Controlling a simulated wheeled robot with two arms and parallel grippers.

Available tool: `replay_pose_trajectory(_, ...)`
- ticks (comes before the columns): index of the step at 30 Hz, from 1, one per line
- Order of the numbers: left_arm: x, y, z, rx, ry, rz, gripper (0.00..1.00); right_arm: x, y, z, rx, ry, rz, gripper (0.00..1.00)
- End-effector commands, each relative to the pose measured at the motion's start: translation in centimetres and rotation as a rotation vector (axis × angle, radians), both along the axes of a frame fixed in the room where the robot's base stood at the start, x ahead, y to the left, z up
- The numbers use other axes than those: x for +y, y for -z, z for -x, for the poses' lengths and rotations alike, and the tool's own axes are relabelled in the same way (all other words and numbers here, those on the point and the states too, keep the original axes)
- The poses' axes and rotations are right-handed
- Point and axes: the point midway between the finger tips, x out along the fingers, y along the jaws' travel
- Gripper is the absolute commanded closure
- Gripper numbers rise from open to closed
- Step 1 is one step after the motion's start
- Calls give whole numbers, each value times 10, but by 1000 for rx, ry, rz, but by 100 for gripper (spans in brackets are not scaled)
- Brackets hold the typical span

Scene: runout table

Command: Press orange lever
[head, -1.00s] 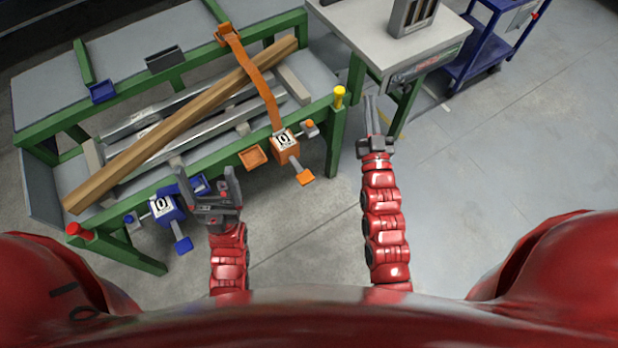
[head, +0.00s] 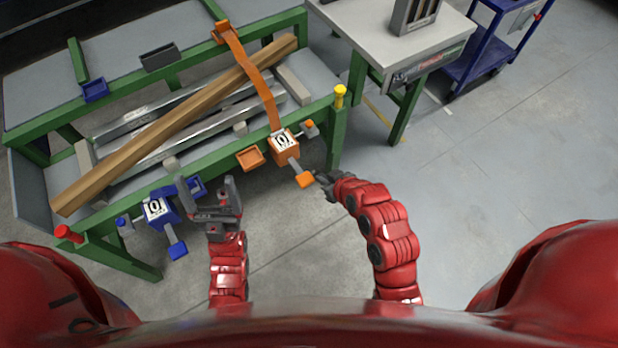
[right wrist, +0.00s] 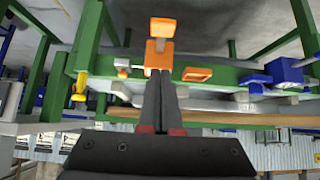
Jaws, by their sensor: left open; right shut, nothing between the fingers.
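The orange lever (head: 304,179) is a grey arm with an orange pad, sticking out from the orange ratchet box (head: 284,145) on the green table frame. An orange strap (head: 262,88) runs from the box over the wooden beam. My right gripper (head: 319,176) is shut and empty, just right of the lever's pad; I cannot tell whether they touch. In the right wrist view, the right gripper's fingers (right wrist: 163,80) point toward the orange box (right wrist: 158,55), with the orange pad (right wrist: 163,27) beyond. My left gripper (head: 206,183) is open and empty, right of the blue ratchet box (head: 160,208).
The wooden beam (head: 150,140) lies diagonally on the runout table with metal bars. A blue lever (head: 177,249), red knob (head: 68,233) and yellow knob (head: 340,95) are along the front edge. An orange tray (head: 250,158) sits left of the orange box.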

Motion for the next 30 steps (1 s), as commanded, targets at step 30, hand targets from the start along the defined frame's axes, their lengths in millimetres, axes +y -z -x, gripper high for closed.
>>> replay_pose_trajectory(30, 0, -23, 0, 0, 0, 0, 14, 34, 66, -61, -3, 1, -2, 100)
